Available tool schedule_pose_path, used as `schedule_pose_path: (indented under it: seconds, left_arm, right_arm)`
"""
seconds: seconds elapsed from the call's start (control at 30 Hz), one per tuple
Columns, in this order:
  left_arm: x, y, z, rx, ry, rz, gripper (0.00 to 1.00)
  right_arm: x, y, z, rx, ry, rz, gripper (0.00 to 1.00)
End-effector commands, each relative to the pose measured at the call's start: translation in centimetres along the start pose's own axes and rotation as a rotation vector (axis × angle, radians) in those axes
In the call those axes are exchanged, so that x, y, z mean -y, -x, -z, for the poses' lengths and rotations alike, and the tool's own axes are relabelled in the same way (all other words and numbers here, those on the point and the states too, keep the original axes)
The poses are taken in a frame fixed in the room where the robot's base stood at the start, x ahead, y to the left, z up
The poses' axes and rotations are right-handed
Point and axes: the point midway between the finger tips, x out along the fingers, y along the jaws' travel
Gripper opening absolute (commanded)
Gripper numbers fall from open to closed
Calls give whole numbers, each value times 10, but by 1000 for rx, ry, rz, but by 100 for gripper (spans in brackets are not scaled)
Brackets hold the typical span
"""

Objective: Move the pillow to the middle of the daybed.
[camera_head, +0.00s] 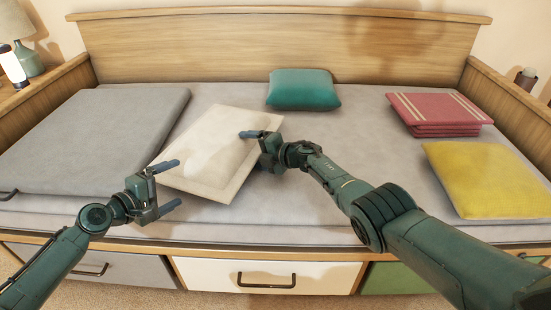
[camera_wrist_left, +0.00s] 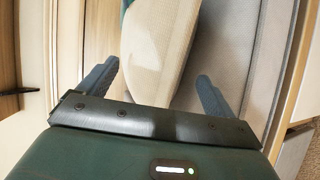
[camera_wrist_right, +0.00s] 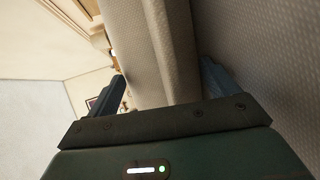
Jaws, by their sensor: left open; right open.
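A cream pillow (camera_head: 212,150) with a flat border lies tilted on the grey daybed mattress (camera_head: 300,205), left of centre. My left gripper (camera_head: 167,187) is open at the pillow's front left edge. In the left wrist view the pillow's edge (camera_wrist_left: 160,45) reaches between the spread fingers. My right gripper (camera_head: 247,140) is open at the pillow's right edge; its lower finger is hidden in the head view. In the right wrist view (camera_wrist_right: 163,72) the pillow's edge (camera_wrist_right: 160,35) lies between the fingers. I cannot tell whether any finger touches it.
A folded grey blanket (camera_head: 100,135) covers the daybed's left side. A teal pillow (camera_head: 303,88) lies at the back, a folded red blanket (camera_head: 437,112) and a yellow pillow (camera_head: 487,178) at the right. Wooden sides and a backboard (camera_head: 280,50) enclose the bed; drawers (camera_head: 265,275) are in front.

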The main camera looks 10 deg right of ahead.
Motion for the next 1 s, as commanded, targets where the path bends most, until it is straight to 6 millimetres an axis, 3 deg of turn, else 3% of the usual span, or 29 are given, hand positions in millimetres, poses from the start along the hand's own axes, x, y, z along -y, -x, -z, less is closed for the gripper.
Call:
schedule_pose_path:
  seconds: [0.1,0.33,0.63,1.0]
  left_arm:
    - [1,27,0,0,-1,2,91]
    - [0,58,-1,2,0,0,91]
    - [-1,66,-1,2,0,-1,91]
    - [-1,65,-1,2,0,-1,91]
  right_arm:
    - [0,0,0,0,0,0,87]
    - [0,0,0,0,0,0,87]
    - [1,7,-5,7,4,0,87]
    - [1,33,-2,3,4,1,87]
